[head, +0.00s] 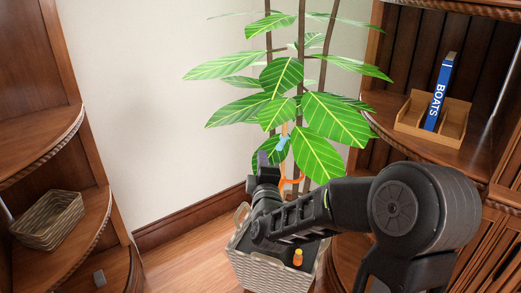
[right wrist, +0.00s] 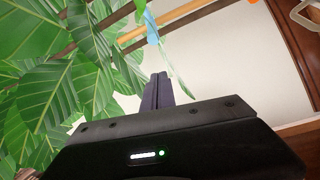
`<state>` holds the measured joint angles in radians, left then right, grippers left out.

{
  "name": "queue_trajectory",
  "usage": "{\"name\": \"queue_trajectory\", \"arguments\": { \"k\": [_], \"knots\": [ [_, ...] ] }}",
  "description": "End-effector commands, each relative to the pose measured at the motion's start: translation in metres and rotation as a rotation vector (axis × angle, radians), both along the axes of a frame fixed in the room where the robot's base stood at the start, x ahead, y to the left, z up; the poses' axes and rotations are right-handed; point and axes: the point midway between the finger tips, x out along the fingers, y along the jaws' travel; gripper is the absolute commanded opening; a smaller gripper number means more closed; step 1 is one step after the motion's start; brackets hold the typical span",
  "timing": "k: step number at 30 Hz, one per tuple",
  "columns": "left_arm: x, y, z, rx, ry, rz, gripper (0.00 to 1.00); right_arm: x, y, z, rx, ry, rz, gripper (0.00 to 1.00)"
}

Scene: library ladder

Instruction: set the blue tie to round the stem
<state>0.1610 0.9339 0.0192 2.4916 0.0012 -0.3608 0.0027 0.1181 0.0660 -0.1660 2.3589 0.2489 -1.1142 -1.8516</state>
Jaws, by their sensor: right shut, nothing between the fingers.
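The light-blue tie (head: 282,143) is at an orange stick among the leaves of the potted plant (head: 319,117). In the right wrist view the blue tie (right wrist: 152,30) shows beyond my fingertips, near the orange stick (right wrist: 195,17) and a brown stem (right wrist: 98,28). I cannot tell whether it goes round the stem. My right gripper (head: 263,159) is just left of and below the tie, apart from it. In the right wrist view its dark fingers (right wrist: 157,88) are together and empty. Leaves hide part of the stems. My left gripper is not in view.
The plant stands in a woven basket pot (head: 262,270) with a small orange bottle (head: 298,258) in it. A wooden shelf at right holds a box (head: 408,118) with a blue book (head: 440,90). A wicker basket (head: 48,218) sits on the left shelf.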

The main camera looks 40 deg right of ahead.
Motion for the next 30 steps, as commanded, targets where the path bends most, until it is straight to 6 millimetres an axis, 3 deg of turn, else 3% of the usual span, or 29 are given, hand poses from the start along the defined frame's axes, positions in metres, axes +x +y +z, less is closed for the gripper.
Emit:
{"name": "queue_trajectory", "arguments": {
  "k": [3,9,30],
  "knots": [
    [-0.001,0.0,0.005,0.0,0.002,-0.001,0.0,-0.02,0.011,0.0,0.0,0.001,0.002,0.0],
    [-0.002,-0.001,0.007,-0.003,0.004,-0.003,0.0,-0.037,0.02,-0.002,0.0,0.001,0.002,0.0],
    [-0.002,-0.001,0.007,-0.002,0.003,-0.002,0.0,-0.038,0.022,-0.003,0.022,-0.013,0.004,0.0]
  ]
}}
